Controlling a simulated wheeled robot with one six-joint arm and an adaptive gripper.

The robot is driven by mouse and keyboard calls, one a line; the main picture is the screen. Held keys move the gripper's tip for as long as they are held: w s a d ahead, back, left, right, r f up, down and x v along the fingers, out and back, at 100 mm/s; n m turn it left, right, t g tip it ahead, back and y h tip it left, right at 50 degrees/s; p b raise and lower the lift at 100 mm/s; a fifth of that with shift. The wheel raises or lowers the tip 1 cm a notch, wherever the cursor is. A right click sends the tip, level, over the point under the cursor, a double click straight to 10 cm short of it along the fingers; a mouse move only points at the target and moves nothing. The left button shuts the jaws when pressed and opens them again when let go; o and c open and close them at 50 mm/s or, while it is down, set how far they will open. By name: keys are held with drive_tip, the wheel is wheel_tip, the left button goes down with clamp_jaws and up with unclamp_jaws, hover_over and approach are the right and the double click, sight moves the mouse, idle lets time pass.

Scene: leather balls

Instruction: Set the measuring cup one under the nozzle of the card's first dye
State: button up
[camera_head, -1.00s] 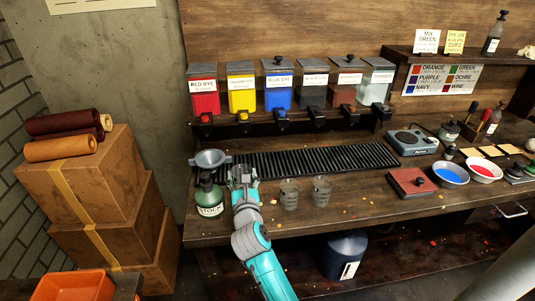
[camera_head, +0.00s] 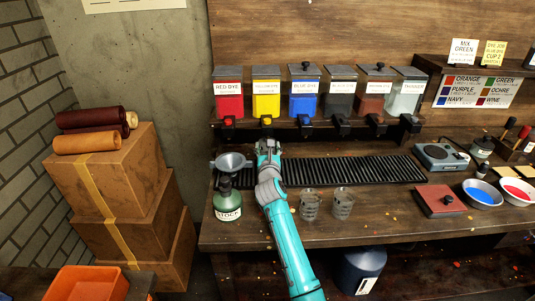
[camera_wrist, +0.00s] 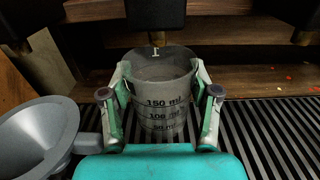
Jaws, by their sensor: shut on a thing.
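My gripper (camera_head: 268,150) is at the back of the counter, below the yellow dye dispenser (camera_head: 266,98) and its nozzle (camera_head: 266,122). In the wrist view my gripper (camera_wrist: 160,100) is shut on a clear measuring cup (camera_wrist: 162,112) with marks up to 150 ml. The cup is upright, over the black slatted grate (camera_wrist: 260,130). A nozzle tip (camera_wrist: 158,39) shows just above the cup's far rim. I cannot tell whether the cup touches the grate. The mix card (camera_head: 463,52) reads MIX GREEN; the colour chart (camera_head: 478,91) below has small print I cannot read.
A grey funnel (camera_head: 231,162) over a green STOCK bottle (camera_head: 227,205) stands close left of my gripper. Two clear cups (camera_head: 310,206) (camera_head: 343,204) stand in front of the grate. Red (camera_head: 229,102) and blue (camera_head: 304,100) dispensers flank the yellow one.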

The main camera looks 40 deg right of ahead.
sight(267, 153)
drive_tip(key=shift+w+d, duration=0.3)
drive_tip(key=shift+w, duration=0.25)
drive_tip(key=shift+w+d+f, duration=0.1)
drive_tip(key=shift+f, duration=0.8)
drive_tip(key=shift+w+d+f, duration=0.1)
drive_tip(key=shift+f, duration=0.75)
drive_tip(key=shift+f, duration=0.15)
drive_tip(key=o, duration=0.9)
drive_tip(key=shift+s+a, duration=0.1)
drive_tip(key=shift+a, duration=0.05)
drive_tip(key=v, duration=1.1)
drive_tip(key=shift+s+a+r, duration=0.2)
drive_tip(key=shift+s, duration=0.1)
